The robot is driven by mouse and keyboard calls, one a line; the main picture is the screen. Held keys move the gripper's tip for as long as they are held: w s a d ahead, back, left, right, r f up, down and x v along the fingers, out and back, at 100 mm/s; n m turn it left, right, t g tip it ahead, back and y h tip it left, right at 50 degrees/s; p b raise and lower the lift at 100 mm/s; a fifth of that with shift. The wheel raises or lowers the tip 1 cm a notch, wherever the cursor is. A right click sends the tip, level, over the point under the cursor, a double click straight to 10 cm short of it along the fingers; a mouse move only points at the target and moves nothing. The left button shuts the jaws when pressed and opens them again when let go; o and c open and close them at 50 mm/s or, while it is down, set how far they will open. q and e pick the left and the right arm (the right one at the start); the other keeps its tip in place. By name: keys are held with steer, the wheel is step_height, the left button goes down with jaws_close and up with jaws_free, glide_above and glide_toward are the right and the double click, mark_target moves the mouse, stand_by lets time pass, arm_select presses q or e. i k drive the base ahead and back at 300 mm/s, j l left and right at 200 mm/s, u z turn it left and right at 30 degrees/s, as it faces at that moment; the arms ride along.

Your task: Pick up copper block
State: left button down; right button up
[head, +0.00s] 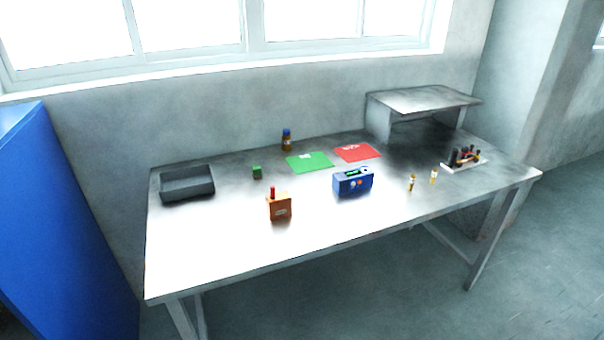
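An orange-brown block (279,207) stands on the metal table (220,252), front and centre-left, with a small red piece (272,191) upright on its top. Its colour is the closest to copper among the things in view, and a small pale label shows on its front. A small green block (257,172) sits behind it to the left. Neither of my grippers is in the head view.
A grey tray (187,185) stands at the back left. A blue device (352,182), green mat (309,162), red mat (357,152), brown bottle (287,140), two small vials (412,183), a tool rack (463,158) and a raised shelf (422,100) occupy the rest. The front left is clear.

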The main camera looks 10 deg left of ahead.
mark_target(279, 208)
steer(key=i+j, duration=0.1)
steer(key=j, duration=0.3)
steer(key=i+j+z, duration=0.15)
steer(key=j+z, duration=0.85)
steer(key=j, duration=0.15)
steer(key=z, duration=0.25)
steer(key=i+j, duration=0.05)
